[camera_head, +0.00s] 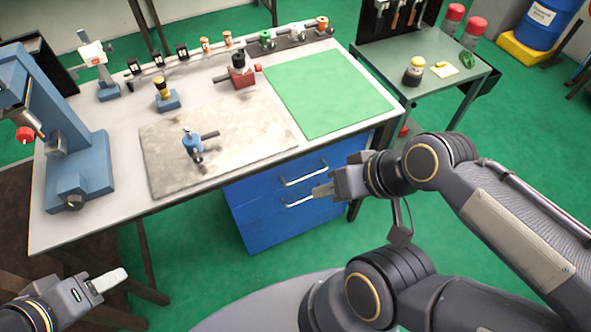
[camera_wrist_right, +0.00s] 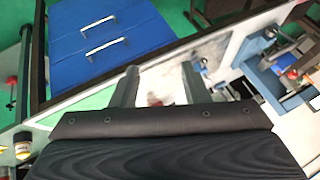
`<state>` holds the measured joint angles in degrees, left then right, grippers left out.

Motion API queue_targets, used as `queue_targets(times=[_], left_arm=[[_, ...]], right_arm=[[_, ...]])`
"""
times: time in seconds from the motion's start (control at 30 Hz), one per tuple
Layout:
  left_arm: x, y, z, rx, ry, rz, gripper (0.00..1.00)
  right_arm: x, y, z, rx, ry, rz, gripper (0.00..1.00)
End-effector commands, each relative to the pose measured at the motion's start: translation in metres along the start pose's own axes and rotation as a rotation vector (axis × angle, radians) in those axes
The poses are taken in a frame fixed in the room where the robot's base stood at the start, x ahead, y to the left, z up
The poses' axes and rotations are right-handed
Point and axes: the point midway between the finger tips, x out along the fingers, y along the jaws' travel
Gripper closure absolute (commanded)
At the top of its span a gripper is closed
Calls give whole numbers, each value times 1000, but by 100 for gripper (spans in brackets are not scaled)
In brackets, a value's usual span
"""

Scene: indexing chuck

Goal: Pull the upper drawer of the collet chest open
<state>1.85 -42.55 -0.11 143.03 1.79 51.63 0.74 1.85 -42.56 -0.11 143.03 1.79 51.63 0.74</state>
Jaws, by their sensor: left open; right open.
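The blue collet chest (camera_head: 262,222) sits under the bench's front edge. Its upper drawer handle (camera_head: 303,176) and lower drawer handle (camera_head: 289,204) are pale bars, and both drawers look closed. In the right wrist view the upper handle (camera_wrist_right: 105,46) is nearer the bench edge, with the lower handle (camera_wrist_right: 97,20) beyond it. My right gripper (camera_head: 321,190) is open in front of the chest, just right of the handles in the head view; nothing is between its fingers, which also show in the wrist view (camera_wrist_right: 160,72). My left gripper (camera_head: 108,280) is open and empty at lower left, away from the chest.
The bench (camera_head: 70,222) carries a metal plate (camera_head: 165,178), a green mat (camera_head: 335,95), a blue press (camera_head: 85,165) and several small fixtures. A green side table (camera_head: 420,52) stands to the right. Open green floor lies before the chest.

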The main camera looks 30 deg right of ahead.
Motion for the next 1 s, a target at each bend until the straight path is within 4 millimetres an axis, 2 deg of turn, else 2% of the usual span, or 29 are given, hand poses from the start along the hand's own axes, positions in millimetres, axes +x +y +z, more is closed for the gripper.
queue_targets(times=[0.13,0.23,0.43,0.63,0.8,1.0], left_arm=[[8,-4,4,0,0,0,53],[31,-14,15,0,0,0,53],[103,-47,52,0,-1,0,53],[172,-78,87,0,0,0,53],[230,-105,116,0,0,0,53],[296,-135,149,0,0,0,53]], right_arm=[[9,6,1,19,10,10,68],[36,24,0,88,53,45,68],[119,87,-13,338,249,130,68],[194,142,-27,569,469,116,68],[257,180,-32,741,628,15,68],[326,214,-32,925,756,-198,68]])
